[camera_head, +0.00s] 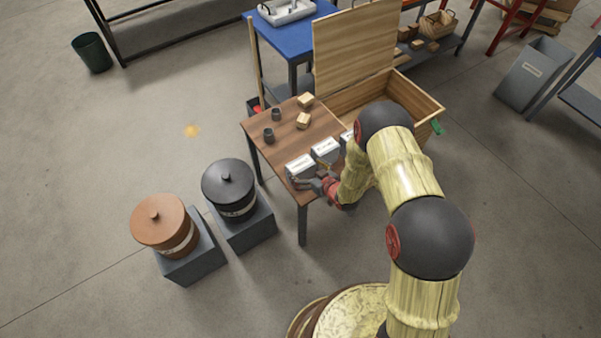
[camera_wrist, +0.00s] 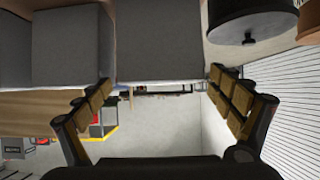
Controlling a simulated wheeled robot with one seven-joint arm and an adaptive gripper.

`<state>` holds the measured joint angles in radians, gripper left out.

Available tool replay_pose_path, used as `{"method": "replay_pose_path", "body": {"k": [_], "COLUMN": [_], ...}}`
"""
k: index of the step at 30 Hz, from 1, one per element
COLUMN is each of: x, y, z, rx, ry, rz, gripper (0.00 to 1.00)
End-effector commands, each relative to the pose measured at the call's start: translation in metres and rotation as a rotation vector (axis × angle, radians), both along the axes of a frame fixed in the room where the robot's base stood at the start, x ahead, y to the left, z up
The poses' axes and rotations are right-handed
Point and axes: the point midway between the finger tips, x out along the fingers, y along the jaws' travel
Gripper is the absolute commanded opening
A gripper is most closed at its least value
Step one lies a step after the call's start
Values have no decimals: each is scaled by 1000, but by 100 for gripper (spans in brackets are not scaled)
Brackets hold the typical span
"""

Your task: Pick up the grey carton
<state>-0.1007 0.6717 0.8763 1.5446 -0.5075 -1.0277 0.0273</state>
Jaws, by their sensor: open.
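A grey carton (camera_head: 300,164) with a white label on top stands near the left front edge of the wooden table, the leftmost in a row of similar cartons. My gripper (camera_head: 307,180) is at its near side, over the table's front edge, and partly hides it. In the wrist view, which looks upside down, a grey carton face (camera_wrist: 160,42) lies ahead between the two fingertips. The fingers (camera_wrist: 160,80) are spread apart with nothing gripped. I cannot tell whether the tips reach past the carton's sides.
More labelled cartons (camera_head: 325,147) stand close to the right. Dark cups (camera_head: 268,135) and small wooden blocks (camera_head: 303,120) are behind on the table (camera_head: 262,150). An open wooden chest (camera_head: 415,98) adjoins at the back right. Black (camera_head: 228,187) and brown (camera_head: 163,222) lidded pots stand left on pedestals.

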Motion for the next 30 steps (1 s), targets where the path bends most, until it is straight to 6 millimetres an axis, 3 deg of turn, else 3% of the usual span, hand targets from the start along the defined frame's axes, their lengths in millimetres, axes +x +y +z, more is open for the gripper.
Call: {"method": "replay_pose_path", "body": {"k": [8,15,30], "x": [27,29,29], "y": [20,21,20], "z": [-19,-19,-19], "rx": [0,0,0], "ry": [-1,-1,0], "rz": [0,-1,-1], "gripper": [93,93,64]}}
